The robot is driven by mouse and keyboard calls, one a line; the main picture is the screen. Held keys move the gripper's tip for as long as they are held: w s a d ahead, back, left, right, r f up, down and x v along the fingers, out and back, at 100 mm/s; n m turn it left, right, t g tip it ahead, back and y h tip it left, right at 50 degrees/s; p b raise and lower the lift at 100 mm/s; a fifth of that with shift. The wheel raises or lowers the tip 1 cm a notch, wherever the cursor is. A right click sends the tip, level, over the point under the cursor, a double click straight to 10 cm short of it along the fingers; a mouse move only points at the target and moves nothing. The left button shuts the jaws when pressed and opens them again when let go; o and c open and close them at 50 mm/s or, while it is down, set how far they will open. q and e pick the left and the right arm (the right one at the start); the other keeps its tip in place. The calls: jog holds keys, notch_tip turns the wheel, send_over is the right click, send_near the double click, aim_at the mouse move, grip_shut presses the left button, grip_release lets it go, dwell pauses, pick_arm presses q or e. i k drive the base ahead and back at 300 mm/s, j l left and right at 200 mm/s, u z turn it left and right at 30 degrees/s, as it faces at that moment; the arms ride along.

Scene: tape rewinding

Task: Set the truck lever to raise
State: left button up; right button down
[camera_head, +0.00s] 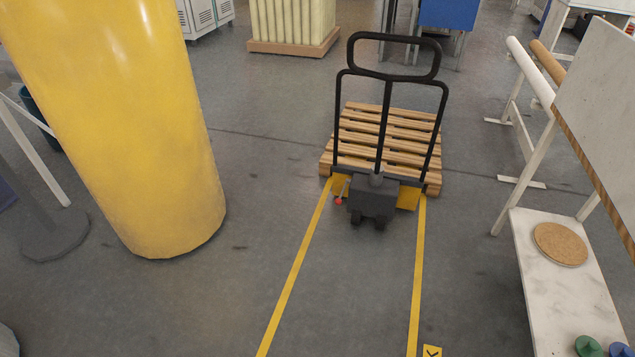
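The pallet truck (373,199) stands ahead of me, a little right of the picture's middle, with its black loop handle (351,56) upright at the back. A small red-tipped lever (338,201) shows low on the left side of its dark base. Which setting the lever is in I cannot tell. A wooden pallet (362,126) lies on the floor behind the truck's handle frame, at its forks. Neither of my grippers is in view.
Two yellow floor lines (297,267) run from the truck toward me, with clear floor between them. A thick yellow pillar (130,120) stands at left. A white workbench (560,292) with a round cork mat (560,244) stands at right.

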aim_at(337, 201)
jog(key=i+l+u, duration=0.2)
jog(key=i+u, duration=0.2)
jog(key=i+l+u, duration=0.85)
jog(key=i+l, duration=0.1)
